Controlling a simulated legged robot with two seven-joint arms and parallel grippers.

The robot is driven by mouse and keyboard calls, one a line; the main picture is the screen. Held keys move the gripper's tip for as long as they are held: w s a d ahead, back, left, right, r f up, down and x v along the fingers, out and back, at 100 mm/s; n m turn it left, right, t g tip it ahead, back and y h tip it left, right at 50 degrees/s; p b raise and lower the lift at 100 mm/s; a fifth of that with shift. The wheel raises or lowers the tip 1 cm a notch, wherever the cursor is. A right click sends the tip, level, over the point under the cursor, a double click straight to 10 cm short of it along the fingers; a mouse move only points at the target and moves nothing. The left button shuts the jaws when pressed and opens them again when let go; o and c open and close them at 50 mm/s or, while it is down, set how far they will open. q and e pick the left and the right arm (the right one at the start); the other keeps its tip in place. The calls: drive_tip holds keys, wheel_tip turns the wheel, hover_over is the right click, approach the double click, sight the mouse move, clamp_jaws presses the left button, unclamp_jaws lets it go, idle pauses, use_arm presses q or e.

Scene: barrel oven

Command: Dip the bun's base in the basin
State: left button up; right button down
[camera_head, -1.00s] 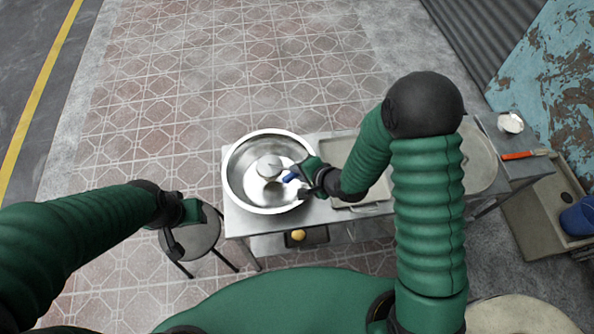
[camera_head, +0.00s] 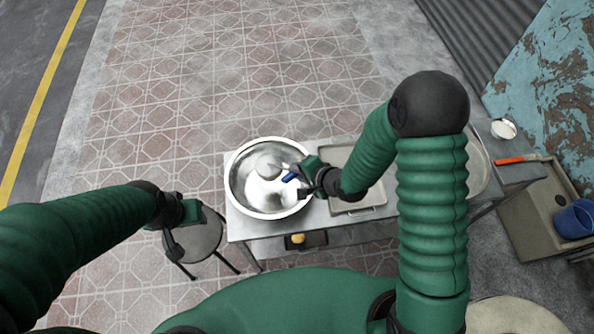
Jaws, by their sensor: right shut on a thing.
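The wide metal basin (camera_head: 233,200) stands at the left end of the metal table. Contact with the basin's contents cannot be seen. My left gripper (camera_head: 184,228) hangs over the round stool, left of the basin; its jaw gap is unclear.
A rectangular metal tray (camera_head: 350,211) lies right of the basin, partly behind my right arm. A dark tray with a yellow item (camera_head: 298,238) is below the table. An orange-handled tool (camera_head: 516,159), a white bowl (camera_head: 503,129) and a blue bucket (camera_head: 575,219) are at right.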

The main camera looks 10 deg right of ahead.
wheel_tip(320, 180, up, 8)
drive_tip(key=p, duration=0.6)
drive_tip(key=shift+a+p, duration=0.1)
drive_tip(key=shift+p, duration=0.25)
